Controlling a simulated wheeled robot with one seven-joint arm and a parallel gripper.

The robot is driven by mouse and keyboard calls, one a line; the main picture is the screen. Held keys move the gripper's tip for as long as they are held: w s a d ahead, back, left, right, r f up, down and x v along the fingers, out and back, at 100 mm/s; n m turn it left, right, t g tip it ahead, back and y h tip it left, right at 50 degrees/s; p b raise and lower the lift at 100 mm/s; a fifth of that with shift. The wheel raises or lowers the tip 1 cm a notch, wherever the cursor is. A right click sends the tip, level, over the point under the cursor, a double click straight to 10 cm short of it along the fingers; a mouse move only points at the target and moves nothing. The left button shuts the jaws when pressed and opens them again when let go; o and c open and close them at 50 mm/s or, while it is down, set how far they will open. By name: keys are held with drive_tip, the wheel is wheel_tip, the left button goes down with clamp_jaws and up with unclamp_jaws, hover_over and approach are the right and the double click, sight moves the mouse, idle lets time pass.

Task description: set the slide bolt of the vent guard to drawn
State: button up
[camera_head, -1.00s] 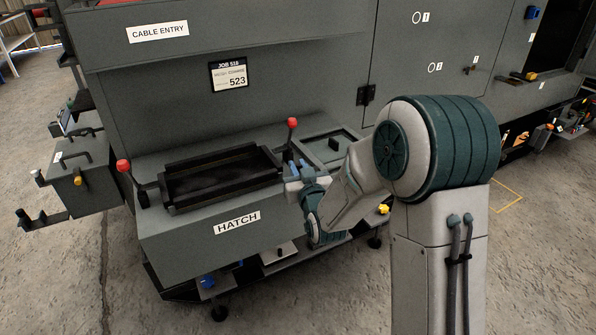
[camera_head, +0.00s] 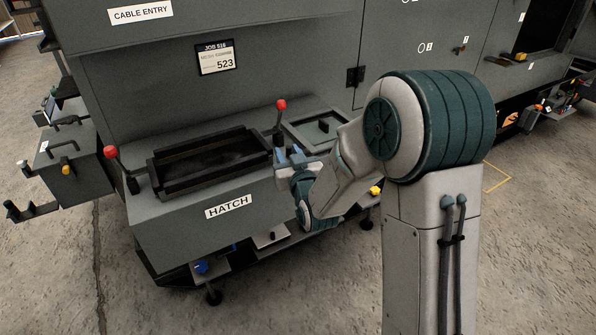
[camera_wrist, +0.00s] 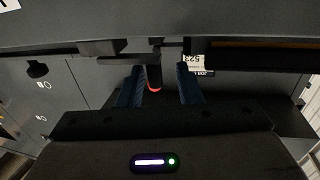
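I cannot make out a vent guard or its slide bolt for certain. My gripper (camera_head: 288,157) is at the right end of the hatch, beside the right red-knobbed lever (camera_head: 280,105). In the wrist view my gripper (camera_wrist: 160,72) is open, its two blue fingers apart. A dark post with a red end (camera_wrist: 154,88) shows between the fingers; I cannot tell whether they touch it. A yellow-ended fitting (camera_head: 521,57) sits by the dark opening at the far right, too small to read.
A black-framed hatch (camera_head: 160,193) lies left of my gripper, with another red-knobbed lever (camera_head: 110,153) at its left end. A handled lid (camera_head: 343,138) is close on the right. The cabinet wall (camera_head: 290,60) stands behind. Open floor (camera_head: 540,240) lies to the right.

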drive_tip(key=b+v, duration=1.1)
drive_tip(key=v, duration=0.1)
drive_tip(key=shift+b, duration=0.4)
drive_tip(key=shift+s+d+r, duration=0.1)
drive_tip(key=shift+s, duration=0.05)
drive_tip(key=s+d+r+m+g+h+p, duration=0.2)
drive_tip(key=s+d+r+g+p, duration=0.4)
drive_tip(key=p, duration=0.8)
drive_tip(key=s+d+r+m+g+h+p, duration=0.1)
drive_tip(key=s+d+r+g+h+p, duration=0.2)
drive_tip(key=s+d+r+g+p, duration=0.4)
drive_tip(key=s+r+g+p, duration=0.1)
drive_tip(key=s+r+p, duration=0.3)
drive_tip(key=s+p, duration=0.2)
drive_tip(key=shift+r+m+h+p, duration=0.2)
drive_tip(key=shift+m+h+p, duration=0.15)
drive_tip(key=shift+p, duration=0.5)
